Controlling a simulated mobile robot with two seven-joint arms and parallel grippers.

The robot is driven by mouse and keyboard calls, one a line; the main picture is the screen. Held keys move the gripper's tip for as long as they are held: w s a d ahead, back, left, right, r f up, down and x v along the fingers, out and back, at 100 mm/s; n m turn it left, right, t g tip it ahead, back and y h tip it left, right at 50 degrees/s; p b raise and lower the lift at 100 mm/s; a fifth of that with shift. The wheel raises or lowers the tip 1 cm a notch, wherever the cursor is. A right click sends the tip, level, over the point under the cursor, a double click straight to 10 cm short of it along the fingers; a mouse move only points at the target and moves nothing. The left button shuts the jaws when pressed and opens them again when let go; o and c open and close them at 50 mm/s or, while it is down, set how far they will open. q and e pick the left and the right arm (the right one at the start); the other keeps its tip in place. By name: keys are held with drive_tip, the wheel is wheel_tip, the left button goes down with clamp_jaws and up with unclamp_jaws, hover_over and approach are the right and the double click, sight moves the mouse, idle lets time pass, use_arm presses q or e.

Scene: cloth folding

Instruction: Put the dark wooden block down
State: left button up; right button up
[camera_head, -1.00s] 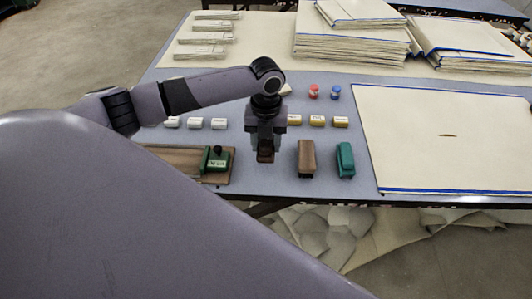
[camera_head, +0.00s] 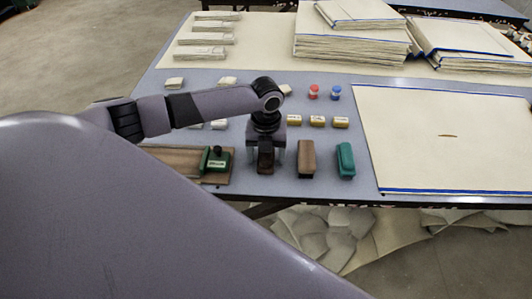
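The dark wooden block (camera_head: 265,161) stands upright on the grey table mat, left of a lighter brown block (camera_head: 306,159). My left gripper (camera_head: 265,155) is directly over it, pointing down. Its fingers look spread, one on each side of the block, apart from its sides. The gripper hides the block's upper part. My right gripper is not in view.
A green block (camera_head: 346,160) stands right of the brown one. A green-and-black tool (camera_head: 215,160) lies on a wooden board (camera_head: 180,157) at left. Small yellow-labelled blocks (camera_head: 317,121) sit behind. A large cream sheet (camera_head: 450,150) covers the right side.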

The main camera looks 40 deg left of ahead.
use_arm(q)
wheel_tip(320, 180, up, 12)
drive_tip(key=shift+r+p, duration=0.2)
drive_tip(key=shift+p, duration=0.2)
drive_tip(key=shift+f, duration=0.1)
idle(0.5)
drive_tip(key=s+d+f+n, duration=0.1)
drive_tip(key=d+f, duration=0.1)
drive_tip(key=s+d+f+n, duration=0.1)
drive_tip(key=s+d+f, duration=0.1)
drive_tip(key=d, duration=0.1)
drive_tip(key=s+d+f+n+h, duration=0.1)
drive_tip(key=s+d+f, duration=0.1)
drive_tip(key=d, duration=0.1)
drive_tip(key=shift+f+n+t, duration=0.3)
drive_tip(key=s+d+f+n+t+h, duration=0.1)
drive_tip(key=s+d+f+n, duration=0.2)
drive_tip(key=s+d+n, duration=0.35)
drive_tip(key=s+a+n+t+y, duration=0.2)
drive_tip(key=s+a+n, duration=0.6)
drive_tip(key=s+n, duration=0.75)
drive_tip(key=w+d+f+n+t+h+p, duration=0.1)
drive_tip(key=w+d+f+t+h+p, duration=0.1)
drive_tip(key=w+f+t, duration=0.4)
drive_tip(key=w+d+p, duration=0.1)
drive_tip(key=w, duration=0.1)
drive_tip(key=shift+w+f+n+t, duration=0.3)
drive_tip(key=shift+n+t, duration=0.1)
